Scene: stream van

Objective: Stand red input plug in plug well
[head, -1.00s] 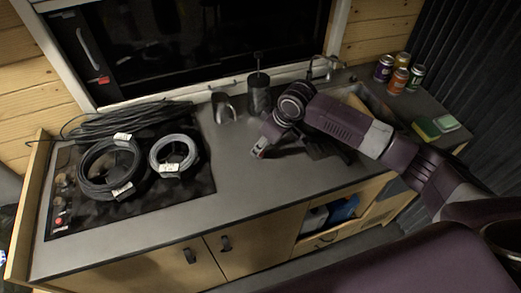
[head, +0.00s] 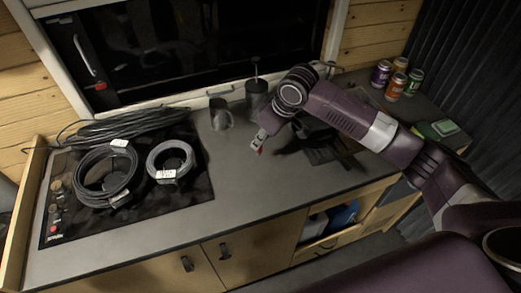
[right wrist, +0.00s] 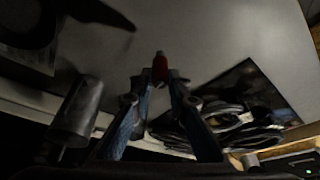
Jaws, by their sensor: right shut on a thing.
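The red plug (right wrist: 160,66) is between the fingertips of my right gripper (right wrist: 161,80) in the right wrist view, its red end pointing away from the wrist. In the head view the right gripper (head: 258,144) points down above the grey worktop (head: 240,178), and a small red bit of the plug (head: 259,151) shows at its tip. The gripper is shut on the plug. I cannot make out the plug well for certain in either view. My left gripper is not in view.
A dark cylinder with a rod (head: 257,93) and a grey mug-like vessel (head: 221,113) stand behind the gripper. Cable coils (head: 108,176) lie on the black hob (head: 130,205) at left. Several cans (head: 396,84) stand at back right. The worktop front middle is clear.

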